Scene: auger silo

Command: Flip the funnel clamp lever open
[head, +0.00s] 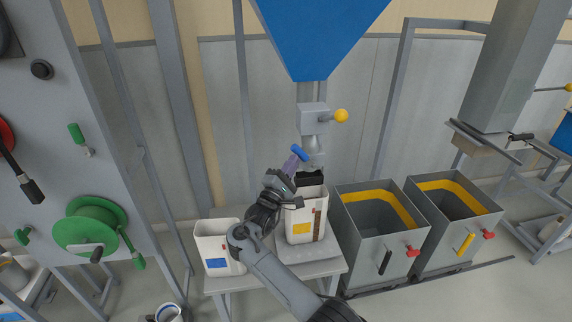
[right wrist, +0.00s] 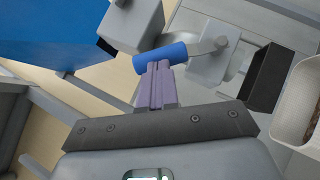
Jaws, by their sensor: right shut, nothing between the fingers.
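The funnel clamp lever has a blue cylindrical handle (head: 299,152) beside the grey metal funnel (head: 316,160) under the silo outlet. In the right wrist view the handle (right wrist: 160,57) lies across the tips of my fingers, with its metal arm (right wrist: 205,47) running right to a pivot. My right gripper (head: 294,160) is shut and empty. Its purple fingers (right wrist: 157,66) are pressed together, with their tips at or very close to the handle; whether they touch it I cannot tell. My left gripper is not in view.
A yellow-knobbed outlet valve (head: 314,116) sits above the funnel, under the blue hopper (head: 318,35). A white bin with a yellow label (head: 299,228) stands below, partly behind my arm. Another white bin (head: 213,240) is left; two grey bins (head: 376,250) (head: 455,222) stand right.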

